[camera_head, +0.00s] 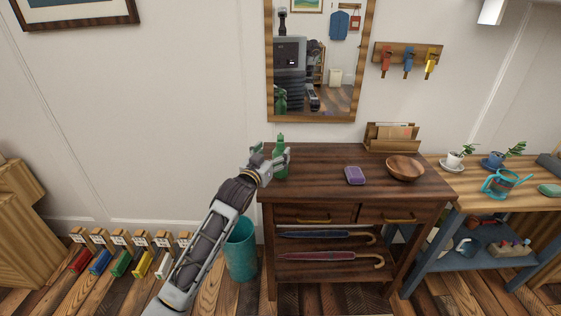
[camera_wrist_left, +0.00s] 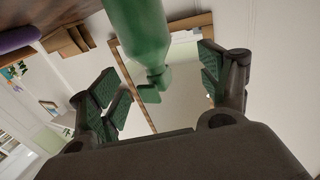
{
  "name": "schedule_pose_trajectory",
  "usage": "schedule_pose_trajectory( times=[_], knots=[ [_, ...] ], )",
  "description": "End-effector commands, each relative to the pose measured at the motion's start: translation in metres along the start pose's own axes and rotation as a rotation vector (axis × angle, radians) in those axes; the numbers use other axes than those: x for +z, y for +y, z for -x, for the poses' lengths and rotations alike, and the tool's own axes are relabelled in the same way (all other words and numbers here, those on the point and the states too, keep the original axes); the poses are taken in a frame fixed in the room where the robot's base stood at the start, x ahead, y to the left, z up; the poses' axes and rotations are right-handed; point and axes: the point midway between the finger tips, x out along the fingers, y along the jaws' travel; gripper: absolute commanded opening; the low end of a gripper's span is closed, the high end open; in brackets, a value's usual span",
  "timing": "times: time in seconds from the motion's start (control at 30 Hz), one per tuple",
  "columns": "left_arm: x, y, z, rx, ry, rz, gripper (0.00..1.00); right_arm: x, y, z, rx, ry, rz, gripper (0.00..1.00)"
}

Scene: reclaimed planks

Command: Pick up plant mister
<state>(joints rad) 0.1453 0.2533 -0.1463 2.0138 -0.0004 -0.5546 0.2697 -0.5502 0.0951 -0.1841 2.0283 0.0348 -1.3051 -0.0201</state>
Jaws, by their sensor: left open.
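The plant mister (camera_head: 281,168) is a green bottle standing near the left end of the dark wooden cabinet top. It also shows in the left wrist view (camera_wrist_left: 138,35), where its body and nozzle lie between the two finger pads. My left gripper (camera_head: 270,162) is at the mister, with its fingers spread on either side. In the left wrist view the gripper (camera_wrist_left: 165,88) is open, with gaps between the pads and the green bottle. The fingers hide part of the mister in the head view. My right gripper is not in view.
The dark cabinet (camera_head: 315,180) also carries a purple box (camera_head: 355,175), a wooden bowl (camera_head: 405,167) and a letter holder (camera_head: 392,137). A mirror (camera_head: 270,75) hangs behind. A teal bin (camera_head: 240,250) stands on the floor at the left. A workbench (camera_head: 452,191) adjoins at the right.

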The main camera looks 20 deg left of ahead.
Motion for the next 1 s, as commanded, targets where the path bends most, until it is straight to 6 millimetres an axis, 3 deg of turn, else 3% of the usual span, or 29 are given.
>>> schedule_pose_trajectory(
  times=[0.57,1.0],
  knots=[
    [0.0,0.001,-0.006,0.0,0.001,0.001,0.78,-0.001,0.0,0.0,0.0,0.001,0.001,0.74],
    [0.004,0.008,-0.037,0.0,0.001,0.0,0.78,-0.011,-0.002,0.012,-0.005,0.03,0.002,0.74]
  ],
)
